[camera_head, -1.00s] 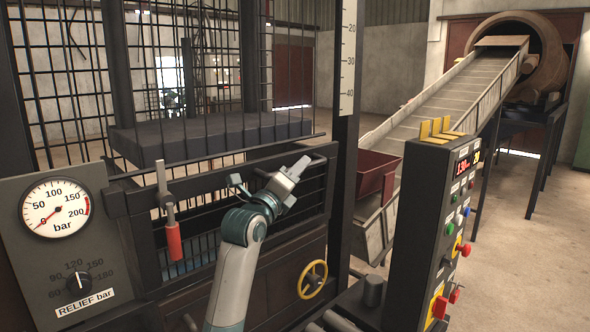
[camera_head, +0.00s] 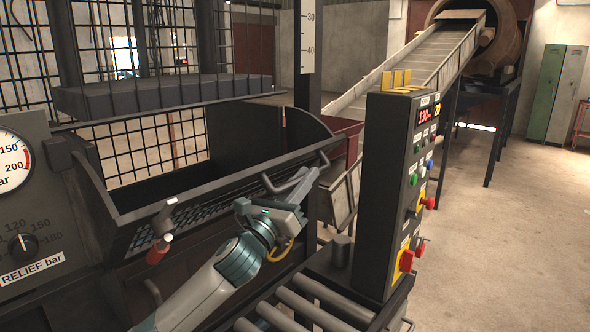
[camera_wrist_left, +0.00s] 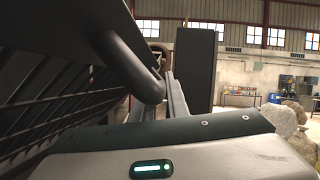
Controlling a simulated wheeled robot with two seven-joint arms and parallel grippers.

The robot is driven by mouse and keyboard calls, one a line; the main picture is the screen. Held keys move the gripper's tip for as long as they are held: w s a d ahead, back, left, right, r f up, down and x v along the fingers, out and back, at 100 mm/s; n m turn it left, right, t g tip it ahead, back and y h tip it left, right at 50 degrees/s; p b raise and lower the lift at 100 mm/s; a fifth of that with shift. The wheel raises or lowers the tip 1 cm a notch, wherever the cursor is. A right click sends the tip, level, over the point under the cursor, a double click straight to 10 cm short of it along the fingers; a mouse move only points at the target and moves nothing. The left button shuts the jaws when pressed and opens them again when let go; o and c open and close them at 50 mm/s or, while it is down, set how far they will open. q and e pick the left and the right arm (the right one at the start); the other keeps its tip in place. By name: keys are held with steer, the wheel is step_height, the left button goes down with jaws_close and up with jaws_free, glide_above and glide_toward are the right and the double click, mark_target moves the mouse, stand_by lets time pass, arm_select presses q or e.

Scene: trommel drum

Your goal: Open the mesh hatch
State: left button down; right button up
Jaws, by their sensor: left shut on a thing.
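The mesh hatch (camera_head: 192,216) is the dark framed mesh panel on the front of the caged machine. It leans outward, and the dark space behind it shows from above. Its dark bar handle (camera_head: 300,178) is at the right end of its top edge; the bar also shows in the wrist view (camera_wrist_left: 134,68). My left gripper (camera_head: 294,199) is shut on this handle; its fingertips are partly hidden. A red-gripped lever (camera_head: 159,250) sits at the hatch's left part. My right gripper is not in view.
A control post (camera_head: 382,200) with buttons stands close right of my left gripper. A roller conveyor (camera_head: 310,305) lies in front of it. The gauge panel (camera_head: 30,210) is at left, and a dark slab (camera_head: 160,95) hangs above the opening. Open floor lies at right.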

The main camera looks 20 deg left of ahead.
arm_select(q)
steer(key=shift+s+d+f+m, duration=0.1)
steer(key=shift+d+f+m, duration=0.15)
steer(key=shift+f+m, duration=0.2)
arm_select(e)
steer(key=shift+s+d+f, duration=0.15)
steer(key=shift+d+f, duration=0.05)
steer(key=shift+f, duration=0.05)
